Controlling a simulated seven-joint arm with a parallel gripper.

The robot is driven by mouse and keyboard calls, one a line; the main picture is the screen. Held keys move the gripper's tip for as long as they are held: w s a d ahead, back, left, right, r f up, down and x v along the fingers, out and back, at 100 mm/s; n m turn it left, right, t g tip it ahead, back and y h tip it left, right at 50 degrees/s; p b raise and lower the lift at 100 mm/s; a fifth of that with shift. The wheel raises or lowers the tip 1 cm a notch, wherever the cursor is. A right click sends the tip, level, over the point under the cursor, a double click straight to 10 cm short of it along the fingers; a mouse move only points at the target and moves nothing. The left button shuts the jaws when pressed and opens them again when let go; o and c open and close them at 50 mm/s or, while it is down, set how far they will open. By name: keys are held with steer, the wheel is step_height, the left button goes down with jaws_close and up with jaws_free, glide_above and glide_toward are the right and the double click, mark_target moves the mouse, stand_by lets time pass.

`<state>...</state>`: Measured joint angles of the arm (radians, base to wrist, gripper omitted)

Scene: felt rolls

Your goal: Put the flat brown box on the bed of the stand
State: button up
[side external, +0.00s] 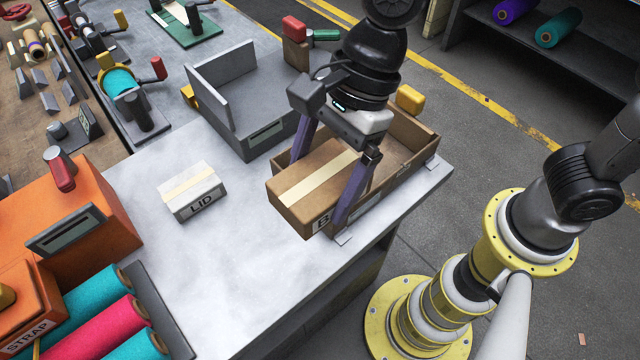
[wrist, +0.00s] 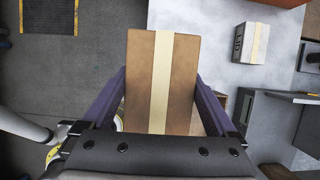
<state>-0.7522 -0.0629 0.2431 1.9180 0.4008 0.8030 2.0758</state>
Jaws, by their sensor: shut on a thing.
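The flat brown box (side external: 318,187) has a pale tape strip and a partly hidden label that starts with "B". My gripper (side external: 355,185) is shut on it, one purple finger on each side. The box is at the open-topped brown tray (side external: 408,128), overlapping its near-left end; I cannot tell how high it is above the tray floor. In the wrist view the box (wrist: 134,85) lies between the fingers. The grey stand (side external: 262,142), with a flat bed, upright walls and a small display, is left of and behind the box, apart from it. It shows partly in the wrist view (wrist: 243,108).
A white box marked LID (side external: 193,193) lies on the pale table (side external: 120,180). An orange machine marked STRAP (side external: 85,225) and coloured felt rolls (side external: 100,315) are at the left front. Red and yellow handled tools stand behind the grey stand. The table's middle front is clear.

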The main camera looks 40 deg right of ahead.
steer(key=w+a+r, duration=0.2)
steer(key=w+a, duration=0.1)
steer(key=w, duration=0.8)
glide_above(236, 100)
steer(key=d, duration=0.1)
step_height(236, 100, down, 8)
steer(key=shift+d+r, duration=0.2)
steer(key=shift+f, duration=3)
steer(key=shift+f, duration=0.55)
steer(key=o, duration=1.4)
steer(key=shift+c, duration=0.2)
steer(key=shift+r, duration=0.1)
